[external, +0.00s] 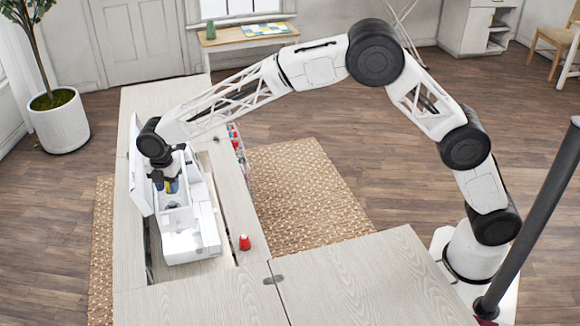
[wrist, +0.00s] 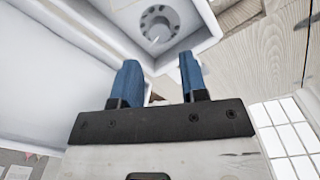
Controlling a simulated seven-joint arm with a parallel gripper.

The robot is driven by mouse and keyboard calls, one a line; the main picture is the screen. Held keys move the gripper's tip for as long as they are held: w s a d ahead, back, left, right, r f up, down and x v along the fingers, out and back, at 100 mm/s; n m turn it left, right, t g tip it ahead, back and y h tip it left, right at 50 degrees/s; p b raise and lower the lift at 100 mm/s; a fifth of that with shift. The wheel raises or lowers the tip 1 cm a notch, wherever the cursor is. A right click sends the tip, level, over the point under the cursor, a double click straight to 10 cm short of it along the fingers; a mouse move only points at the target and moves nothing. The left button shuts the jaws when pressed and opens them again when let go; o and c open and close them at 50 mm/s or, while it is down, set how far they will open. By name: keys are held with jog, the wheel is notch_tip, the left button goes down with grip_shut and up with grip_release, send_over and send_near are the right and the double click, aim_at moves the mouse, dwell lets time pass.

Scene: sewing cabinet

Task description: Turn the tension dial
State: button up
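The white sewing machine (external: 195,238) sits in the light wood cabinet in the external view. In the wrist view, a round grey dial (wrist: 158,23) with holes around its face is set in a white recessed panel (wrist: 195,22) of the machine. My gripper (external: 172,186) is at the machine's upper end in the external view. In the wrist view, my gripper (wrist: 160,74) has two blue fingers spread apart with nothing between them. The dial lies beyond the fingertips, apart from them. I cannot make out the dial in the external view.
A red spool-like object (external: 244,242) stands on the cabinet top (external: 246,212) right of the machine. An upright white panel (external: 137,165) stands close at the machine's left. The joined tabletop (external: 370,280) at the front right is clear.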

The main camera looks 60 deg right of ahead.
aim_at(172, 204)
jog(key=shift+f, duration=3.5)
jog(key=c, duration=0.7)
